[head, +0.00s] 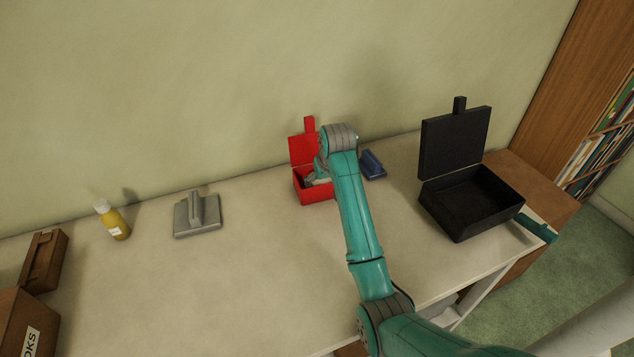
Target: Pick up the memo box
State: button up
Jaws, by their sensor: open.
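A small red box (314,194) with its lid raised stands on the table near the wall. A larger black box (472,205), also with its lid raised, stands at the right end of the table. Neither shows a readable label, so I cannot tell which is the memo box. My gripper (316,179) is open at the red box, over or just inside its opening. My wrist and forearm hide the right part of the red box and most of the gripper, so any contact is hidden.
A blue object (373,164) lies just right of my wrist. A grey metal block (197,216), a yellow bottle (115,222), a brown case (43,262) and a cardboard box (22,325) stand at left. A teal object (536,228) lies beside the black box. The table's front middle is clear.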

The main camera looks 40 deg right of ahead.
jog(key=shift+w+f, duration=0.15)
jog(key=shift+f, duration=0.2)
jog(key=shift+c, duration=0.2)
jog(key=c, duration=0.8)
jog(key=shift+r, duration=0.1)
